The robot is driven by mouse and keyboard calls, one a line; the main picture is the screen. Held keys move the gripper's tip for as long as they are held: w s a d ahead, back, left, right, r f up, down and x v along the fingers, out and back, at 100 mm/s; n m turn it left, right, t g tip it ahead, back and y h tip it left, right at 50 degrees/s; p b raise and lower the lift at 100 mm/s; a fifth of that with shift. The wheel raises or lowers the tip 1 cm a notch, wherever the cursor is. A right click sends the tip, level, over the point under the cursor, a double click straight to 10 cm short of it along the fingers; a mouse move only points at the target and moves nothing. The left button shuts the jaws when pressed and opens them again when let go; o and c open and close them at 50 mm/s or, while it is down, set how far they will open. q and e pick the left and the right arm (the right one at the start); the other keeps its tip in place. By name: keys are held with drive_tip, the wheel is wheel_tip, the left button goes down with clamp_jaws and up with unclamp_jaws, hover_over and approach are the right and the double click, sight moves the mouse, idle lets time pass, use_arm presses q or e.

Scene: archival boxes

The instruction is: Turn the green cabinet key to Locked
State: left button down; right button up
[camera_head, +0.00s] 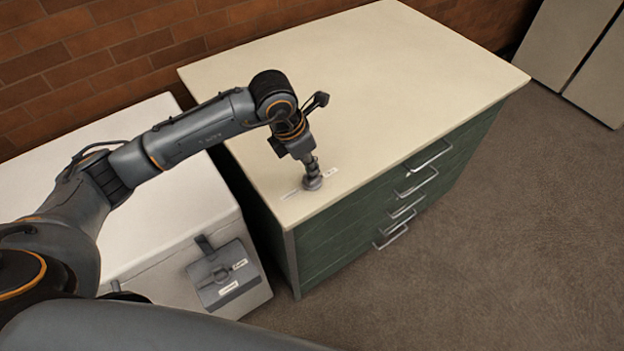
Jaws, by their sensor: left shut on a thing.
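The green cabinet (345,232) has a cream top (400,70) and several drawers with metal handles on its front. The green cabinet key (313,184) stands in a round grey lock on the top, near the front-left corner. My left gripper (311,169) points down from above and is shut on the key, hiding most of it. Small white labels lie on either side of the lock, one to the left (289,195) and one to the right (331,172). Their words and the key's exact angle are too small to read. My right gripper is not in view.
A white box (165,260) stands to the left, with a grey latch panel (222,273) bearing two small labels. My left arm reaches over it. A brick wall (120,45) is behind. Pale panels (575,45) stand at the far right. The carpet (490,240) at right is clear.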

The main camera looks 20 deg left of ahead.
use_arm(q)
drive_tip(key=m+b, duration=0.1)
drive_tip(key=m, duration=0.1)
drive_tip(key=m+g+b, duration=0.1)
drive_tip(key=m+b, duration=0.1)
drive_tip(key=m, duration=0.1)
drive_tip(key=shift+w+a+f+h, duration=0.1)
drive_tip(key=shift+w+f+h, duration=0.1)
drive_tip(key=shift+h, duration=0.2)
drive_tip(key=shift+r+m+b, duration=0.15)
drive_tip(key=shift+m+b, duration=0.25)
drive_tip(key=shift+m, duration=0.1)
drive_tip(key=shift+m+g+b, duration=0.3)
drive_tip(key=shift+m+b, duration=0.2)
drive_tip(key=shift+b, duration=0.1)
drive_tip(key=m+g+b, duration=0.1)
drive_tip(key=m+b, duration=0.2)
drive_tip(key=m, duration=0.1)
drive_tip(key=shift+w+m, duration=0.15)
drive_tip(key=shift+m, duration=0.25)
drive_tip(key=shift+m+g+b, duration=0.4)
drive_tip(key=shift+m, duration=0.1)
